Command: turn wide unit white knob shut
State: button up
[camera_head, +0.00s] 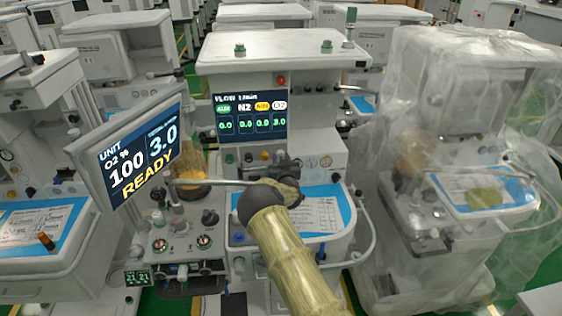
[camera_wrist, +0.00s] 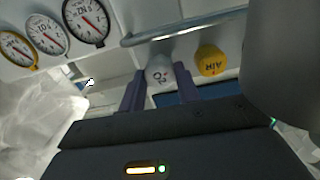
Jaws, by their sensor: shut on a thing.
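In the wrist view the white knob (camera_wrist: 159,72), with dark lettering that looks like O2 upside down, sits between the two dark fingers of my gripper (camera_wrist: 160,85). The fingers are shut on its sides. In the head view my gripper (camera_head: 287,168) reaches the panel below the screen, and my arm and gripper hide the white knob there.
A yellow AIR knob (camera_wrist: 210,61) is close beside the white knob, and a metal rail (camera_wrist: 185,33) runs past both. Round gauges (camera_wrist: 86,22) are at upper left. A tilted READY screen (camera_head: 140,150) stands left of my arm. A plastic-covered cart (camera_head: 455,170) is at right.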

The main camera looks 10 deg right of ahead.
jog(key=m+b, duration=2.1)
jog(key=b, duration=0.6)
jog(key=shift+f+b, duration=0.2)
jog(key=shift+b, duration=0.1)
jog(key=shift+m, duration=0.3)
jog(key=o, duration=1)
jog(key=shift+d, duration=0.1)
jog(key=shift+c, duration=0.2)
